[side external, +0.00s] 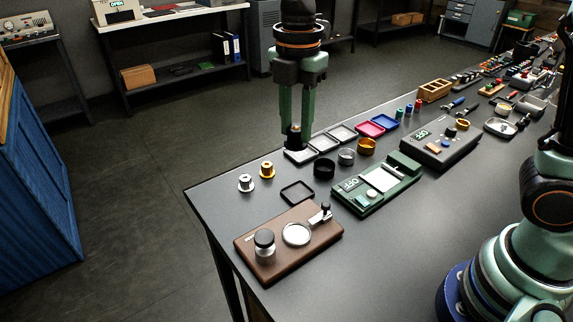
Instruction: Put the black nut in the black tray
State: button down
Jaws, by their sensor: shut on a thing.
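In the side external view, my gripper (294,134) points straight down at the back edge of the table, with its green fingers shut on the black nut (294,141). The nut is small and dark, partly hidden between the fingertips. It is over or just touching a small pale-floored tray (299,157) at the near end of a row of trays; I cannot tell whether it rests there. An empty black tray (297,192) lies nearer the front, just behind the brown brewer base, apart from the gripper.
A silver nut (246,183) and a brass nut (267,170) stand left of the trays. Black (324,167), silver (346,156) and brass rings (366,147) stand to the right. The brown brewer base (270,262) and a green device (375,185) are nearer. The table's left corner is clear.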

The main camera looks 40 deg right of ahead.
jog(key=w+d+f, duration=0.2)
jog(key=w+d, duration=0.5)
jog(key=shift+m, duration=0.3)
jog(key=f, duration=1.4)
jog(key=shift+w+f, duration=0.2)
jog(key=shift+f, duration=2.65)
jog(key=shift+f, duration=0.15)
jog(key=c, duration=0.6)
grip_release()
jog(key=shift+o, duration=0.2)
